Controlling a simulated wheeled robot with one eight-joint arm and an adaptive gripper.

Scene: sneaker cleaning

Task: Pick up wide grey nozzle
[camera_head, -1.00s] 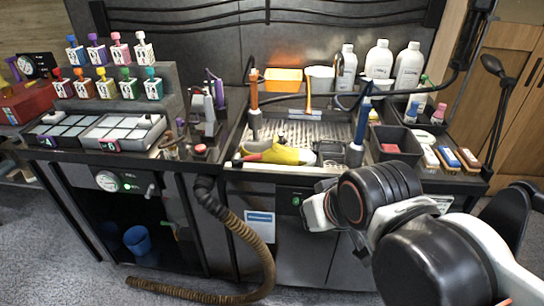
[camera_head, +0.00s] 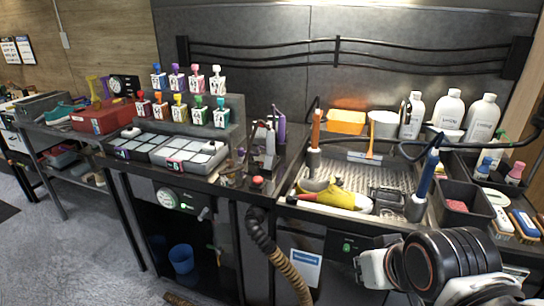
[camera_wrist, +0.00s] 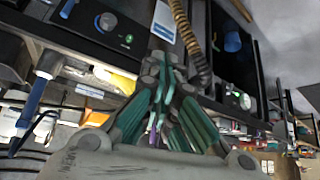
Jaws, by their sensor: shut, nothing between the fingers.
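I cannot pick out the wide grey nozzle for certain in either view. Small dark and greyish parts (camera_head: 232,172) lie on the bench between the bottle tray and the sink, too small to name. A ribbed brown hose (camera_head: 290,272) with a dark upper end hangs at the bench front; it also shows in the wrist view (camera_wrist: 190,35). My gripper (camera_wrist: 168,66) has teal fingers, shut together and empty, in front of the bench. In the head view its fingers are hidden and only my arm shows at the lower right.
A yellow shoe (camera_head: 335,194) lies in the sink tray, between an orange-handled tool (camera_head: 315,130) and a blue-handled tool (camera_head: 427,178). Small colored bottles (camera_head: 180,105) stand on a grey rack. A red toolbox (camera_head: 105,115) sits on the left table. Open floor (camera_head: 85,245) lies at the lower left.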

